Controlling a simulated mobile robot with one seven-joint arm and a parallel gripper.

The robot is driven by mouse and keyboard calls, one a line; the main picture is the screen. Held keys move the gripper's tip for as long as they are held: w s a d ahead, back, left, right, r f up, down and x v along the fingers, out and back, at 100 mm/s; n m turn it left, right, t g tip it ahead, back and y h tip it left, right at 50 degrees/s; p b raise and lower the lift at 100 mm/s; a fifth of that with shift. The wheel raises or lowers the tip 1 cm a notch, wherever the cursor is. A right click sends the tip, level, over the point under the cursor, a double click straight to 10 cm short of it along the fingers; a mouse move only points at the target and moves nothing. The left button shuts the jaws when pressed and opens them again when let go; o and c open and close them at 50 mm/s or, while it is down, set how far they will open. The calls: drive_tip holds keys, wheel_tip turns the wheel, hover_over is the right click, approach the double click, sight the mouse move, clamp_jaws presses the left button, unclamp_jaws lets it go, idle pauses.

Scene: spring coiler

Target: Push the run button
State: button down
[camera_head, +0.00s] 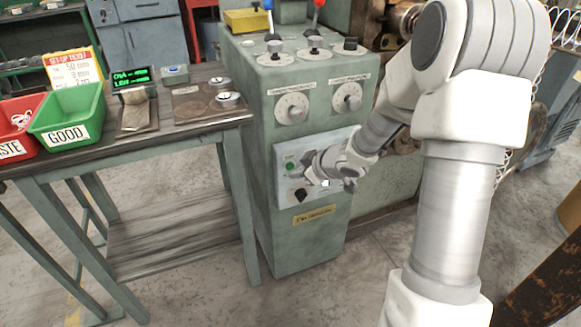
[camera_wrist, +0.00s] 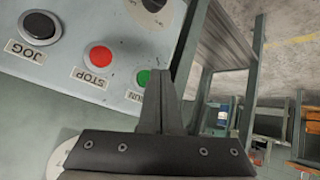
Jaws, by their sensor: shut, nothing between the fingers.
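The green run button (camera_wrist: 143,78) is on the pale control panel (camera_wrist: 120,30), beside a label partly hidden by my fingers. It also shows in the head view as a small green spot (camera_head: 290,166). My gripper (camera_wrist: 161,75) is shut and empty, its fingertips right beside the green button in the wrist view. I cannot tell whether they touch the button or panel. The red STOP button (camera_wrist: 100,57) and black JOG button (camera_wrist: 40,27) lie to the left. In the head view my gripper hides them.
A dark knob (camera_head: 300,195) is low on the panel. Dials (camera_head: 292,108) and levers are higher on the green machine cabinet. A workbench (camera_head: 185,133) with a green GOOD bin (camera_head: 68,110) and a red bin (camera_head: 18,142) stands to the left. The floor in front is clear.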

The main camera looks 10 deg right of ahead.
drive_tip(key=shift+w, duration=0.1)
drive_tip(key=shift+w+a+p, duration=0.1)
drive_tip(key=shift+w+p, duration=0.25)
drive_tip(key=shift+w+p, duration=0.3)
drive_tip(key=shift+w, duration=0.05)
idle(0.6)
drive_tip(key=shift+s, duration=0.8)
drive_tip(key=s, duration=0.2)
drive_tip(key=s+d, duration=0.1)
drive_tip(key=s, duration=0.2)
idle(0.5)
drive_tip(key=shift+r, duration=0.1)
idle(0.4)
